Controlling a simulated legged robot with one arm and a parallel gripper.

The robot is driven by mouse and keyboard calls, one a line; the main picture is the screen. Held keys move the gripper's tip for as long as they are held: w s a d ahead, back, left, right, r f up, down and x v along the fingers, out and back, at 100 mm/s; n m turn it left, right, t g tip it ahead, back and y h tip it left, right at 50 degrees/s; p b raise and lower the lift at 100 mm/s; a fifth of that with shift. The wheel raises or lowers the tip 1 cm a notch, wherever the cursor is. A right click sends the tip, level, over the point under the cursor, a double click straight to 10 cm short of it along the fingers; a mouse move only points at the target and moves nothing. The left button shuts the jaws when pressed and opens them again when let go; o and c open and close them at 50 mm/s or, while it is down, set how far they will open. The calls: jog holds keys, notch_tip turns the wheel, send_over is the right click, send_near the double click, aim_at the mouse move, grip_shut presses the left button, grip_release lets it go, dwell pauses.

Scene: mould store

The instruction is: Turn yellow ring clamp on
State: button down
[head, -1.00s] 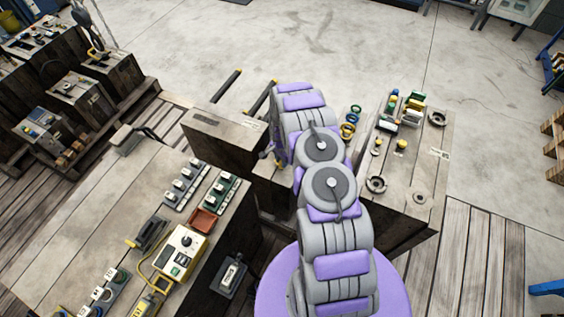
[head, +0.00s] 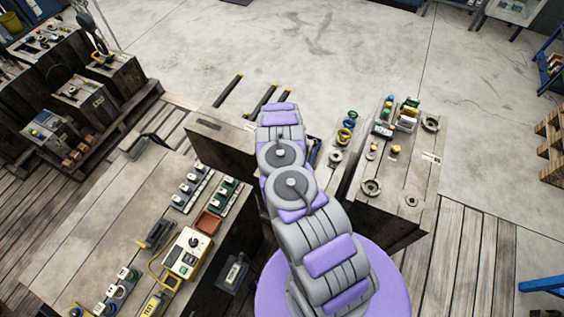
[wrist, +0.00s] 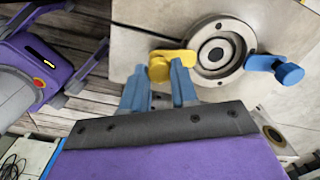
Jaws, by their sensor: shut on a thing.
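The yellow ring clamp (wrist: 163,62) shows in the wrist view at the left side of a round metal ring (wrist: 220,50) on a pale block face. It has a knob end and a flat arm reaching towards the ring. My gripper (wrist: 158,78), with blue fingers, is shut on the clamp's knob end, one finger on each side. A blue ring clamp (wrist: 276,67) sits on the opposite side of the ring. In the head view my arm hides my gripper and the yellow clamp.
In the head view, a workbench (head: 85,225) with a yellow control box (head: 189,253) and a red tray (head: 208,222) stands at left. A wooden block (head: 398,205) with rings and small parts is right of my arm. Open concrete floor (head: 320,50) lies beyond.

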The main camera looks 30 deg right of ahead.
jog(key=shift+w+m, duration=0.1)
jog(key=shift+m, duration=0.2)
jog(key=c, duration=0.9)
grip_release()
jog(key=shift+o, duration=0.2)
notch_tip(320, 180, up, 17)
jog(key=p, duration=0.5)
jog(key=shift+r, duration=0.2)
jog(key=shift+a, duration=0.1)
